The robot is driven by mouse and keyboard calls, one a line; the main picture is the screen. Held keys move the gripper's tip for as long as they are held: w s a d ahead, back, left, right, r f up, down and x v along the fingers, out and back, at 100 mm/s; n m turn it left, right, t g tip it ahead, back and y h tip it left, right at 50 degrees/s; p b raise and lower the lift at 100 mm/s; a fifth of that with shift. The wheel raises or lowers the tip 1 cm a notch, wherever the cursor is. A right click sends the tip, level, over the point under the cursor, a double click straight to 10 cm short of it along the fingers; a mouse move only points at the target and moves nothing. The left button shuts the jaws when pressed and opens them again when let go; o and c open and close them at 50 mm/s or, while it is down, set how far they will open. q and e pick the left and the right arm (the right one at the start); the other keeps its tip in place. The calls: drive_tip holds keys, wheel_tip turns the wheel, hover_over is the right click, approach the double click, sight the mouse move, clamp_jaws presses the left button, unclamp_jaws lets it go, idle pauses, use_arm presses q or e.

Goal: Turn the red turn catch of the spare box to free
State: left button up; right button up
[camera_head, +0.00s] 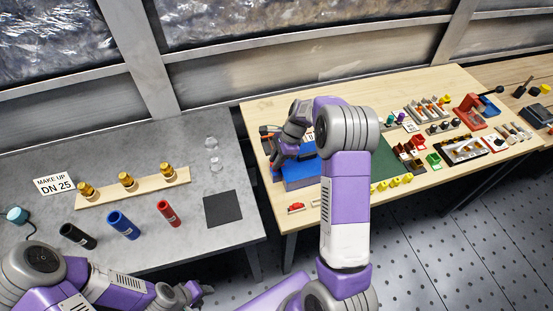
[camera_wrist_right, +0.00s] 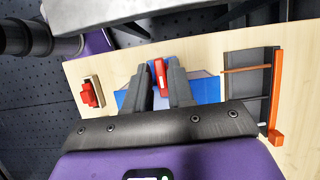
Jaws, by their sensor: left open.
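The blue spare box (camera_head: 302,181) stands near the left end of the wooden table, partly behind my right arm. In the right wrist view the blue box (camera_wrist_right: 207,90) shows behind the fingers. The red turn catch (camera_wrist_right: 160,74) lies between the two dark fingers of my right gripper (camera_wrist_right: 160,84), lengthwise with them. I cannot tell whether the fingers touch it. In the head view my right gripper (camera_head: 283,158) is over the box and the catch is hidden. My left gripper (camera_head: 205,290) is open and empty, low in front of the grey table.
A red part on a small base (camera_head: 296,208) lies in front of the box. An orange-framed item (camera_wrist_right: 275,100) lies beside the box. A green mat (camera_head: 385,165) and trays of parts (camera_head: 466,150) fill the right.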

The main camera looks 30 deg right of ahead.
clamp_jaws()
drive_tip(key=n+g+p, duration=0.1)
drive_tip(key=n, duration=0.2)
drive_tip(key=shift+w+r+p, duration=0.1)
drive_tip(key=shift+p, duration=0.3)
drive_tip(key=n+g, duration=0.1)
drive_tip(key=n, duration=0.1)
drive_tip(key=n+p, duration=0.1)
drive_tip(key=n, duration=0.1)
drive_tip(key=shift+w+n+g, duration=0.15)
drive_tip(key=shift+n+g, duration=0.15)
drive_tip(key=shift+g, duration=0.1)
drive_tip(key=n+g+h+p, duration=0.1)
drive_tip(key=n, duration=0.3)
drive_tip(key=shift+w+a+n, duration=0.1)
drive_tip(key=shift+n, duration=0.2)
drive_tip(key=n+g+h, duration=0.1)
drive_tip(key=n+h, duration=0.1)
drive_tip(key=n, duration=0.3)
drive_tip(key=shift+a+n, duration=0.1)
drive_tip(key=shift+n, duration=0.2)
drive_tip(key=shift+g, duration=0.3)
